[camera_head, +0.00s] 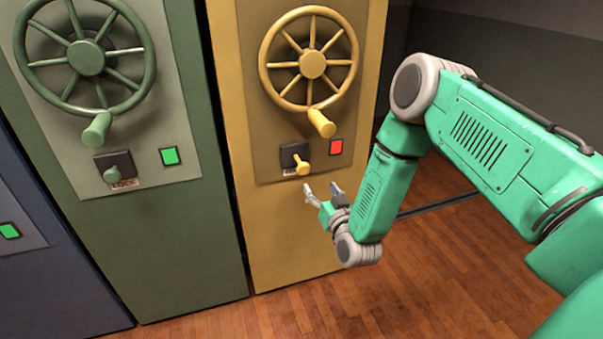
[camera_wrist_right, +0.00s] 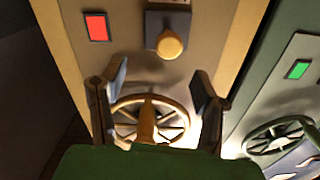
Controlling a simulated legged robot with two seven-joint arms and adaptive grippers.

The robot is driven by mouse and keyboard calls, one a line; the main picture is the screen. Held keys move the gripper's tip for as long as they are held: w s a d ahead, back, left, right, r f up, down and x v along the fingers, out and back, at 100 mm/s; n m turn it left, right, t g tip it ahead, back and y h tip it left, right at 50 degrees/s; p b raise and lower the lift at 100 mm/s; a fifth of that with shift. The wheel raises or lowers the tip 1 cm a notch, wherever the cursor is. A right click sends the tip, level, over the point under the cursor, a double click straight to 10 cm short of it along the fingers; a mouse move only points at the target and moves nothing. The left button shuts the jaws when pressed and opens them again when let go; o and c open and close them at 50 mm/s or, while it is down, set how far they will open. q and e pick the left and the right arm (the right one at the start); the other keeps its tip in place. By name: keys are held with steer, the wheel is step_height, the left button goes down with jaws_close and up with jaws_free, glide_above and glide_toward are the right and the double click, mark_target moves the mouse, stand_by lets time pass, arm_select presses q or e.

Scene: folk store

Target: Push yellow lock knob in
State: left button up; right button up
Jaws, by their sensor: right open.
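The yellow lock knob (camera_head: 303,165) sticks out from a dark plate on the yellow cabinet, below and left of the yellow wheel (camera_head: 312,64). In the right wrist view the knob (camera_wrist_right: 170,43) is seen nearly end-on, beyond the fingertips. My right gripper (camera_head: 323,188) is open and empty, just below and right of the knob in the head view, and does not appear to touch it. Its two spread fingers also show in the wrist view (camera_wrist_right: 160,82). My left gripper is not in view.
A red light (camera_head: 336,147) is lit beside the yellow knob. The yellow wheel's handle (camera_head: 321,123) juts out above. The green cabinet at left has its own wheel (camera_head: 86,57), lock knob (camera_head: 113,174) and green light (camera_head: 169,156). Wooden floor (camera_head: 430,270) is clear at right.

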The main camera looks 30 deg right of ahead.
mark_target(303, 171)
steer(key=w, duration=0.2)
steer(key=w+b, duration=0.1)
steer(key=w, duration=0.5)
steer(key=shift+w+a+r+b, duration=0.15)
steer(key=shift+a+r+b, duration=0.05)
steer(key=shift+r+b, duration=0.15)
steer(key=shift+w+d, duration=0.5)
steer(key=shift+w, duration=0.2)
steer(key=shift+w+d+f, duration=0.1)
steer(key=shift+d+f, duration=0.2)
steer(key=shift+d, duration=0.35)
steer(key=shift+a, duration=0.15)
steer(key=shift+a+r, duration=0.2)
steer(key=shift+a, duration=0.25)
jaws_close()
steer(key=shift+w, duration=0.1)
steer(key=b+x, duration=0.2)
steer(key=x, duration=0.1)
steer(key=shift+d+f, duration=0.15)
steer(key=shift+w+d, duration=0.1)
steer(key=shift+w, duration=0.05)
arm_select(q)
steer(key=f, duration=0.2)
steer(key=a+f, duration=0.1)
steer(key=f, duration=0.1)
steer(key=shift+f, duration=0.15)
arm_select(e)
steer(key=shift+r, duration=0.2)
